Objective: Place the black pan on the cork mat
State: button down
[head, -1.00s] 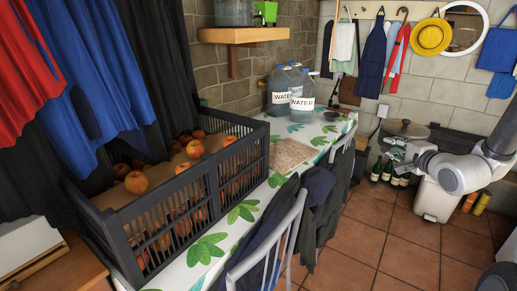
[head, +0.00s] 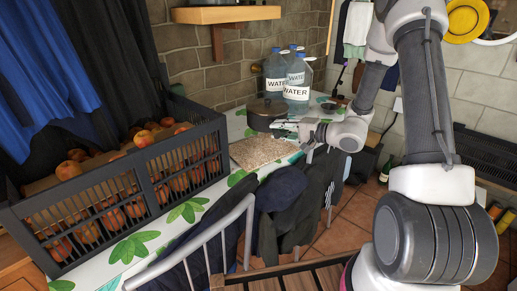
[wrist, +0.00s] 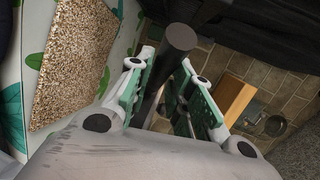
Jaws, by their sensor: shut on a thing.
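The black pan (head: 266,112) is in the head view, at the far part of the table, just behind the cork mat and in front of the water bottles. My gripper (head: 292,127) is at its right side, shut on its handle. In the wrist view a dark round-ended handle (wrist: 178,40) stands between the green-padded fingers of my gripper (wrist: 163,78). The pan seems held above the table; the exact gap cannot be told. The tan speckled cork mat (head: 258,152) lies bare on the table, and it shows at upper left in the wrist view (wrist: 75,55).
A dark crate of apples (head: 125,190) stands left of the mat. Several water bottles (head: 297,85) stand behind the pan. Chairs with dark clothing (head: 290,195) line the table's near side. A wooden shelf (head: 226,14) hangs above.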

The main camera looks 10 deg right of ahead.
jog(key=shift+n+g+y, duration=0.7)
jog(key=shift+g, duration=0.2)
jog(key=f, duration=0.4)
jog(key=a+f, duration=0.1)
jog(key=f, duration=0.1)
jog(key=shift+s, duration=0.35)
notch_tip(320, 180, down, 5)
jog(key=shift+r, duration=0.1)
jog(key=c, duration=1.6)
grip_release()
jog(key=shift+c, duration=0.2)
jog(key=shift+o, duration=0.4)
